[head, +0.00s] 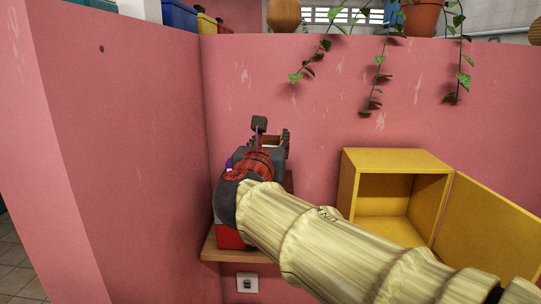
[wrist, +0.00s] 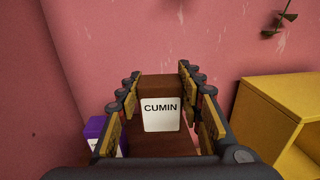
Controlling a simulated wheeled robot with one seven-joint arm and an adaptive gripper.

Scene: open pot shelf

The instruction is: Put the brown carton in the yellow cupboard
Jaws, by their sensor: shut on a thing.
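The brown carton (wrist: 160,83) has a white label reading CUMIN and stands between the two fingers in the wrist view. My gripper (wrist: 159,72) is shut on it, with one finger on each side. In the head view my gripper (head: 270,138) is over the small wooden shelf at the left, and my arm and gripper hide most of the carton. The yellow cupboard (head: 398,158) is to the right of my gripper, with its door (head: 488,225) swung open to the right. Its visible inside looks empty. It also shows at the right of the wrist view (wrist: 285,95).
A purple box (wrist: 94,127) is close beside the left finger. A red object (head: 231,238) stands on the wooden shelf (head: 212,250) below my gripper. A pink side wall (head: 130,130) is close on the left. Trailing plant stems (head: 378,75) hang above the cupboard.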

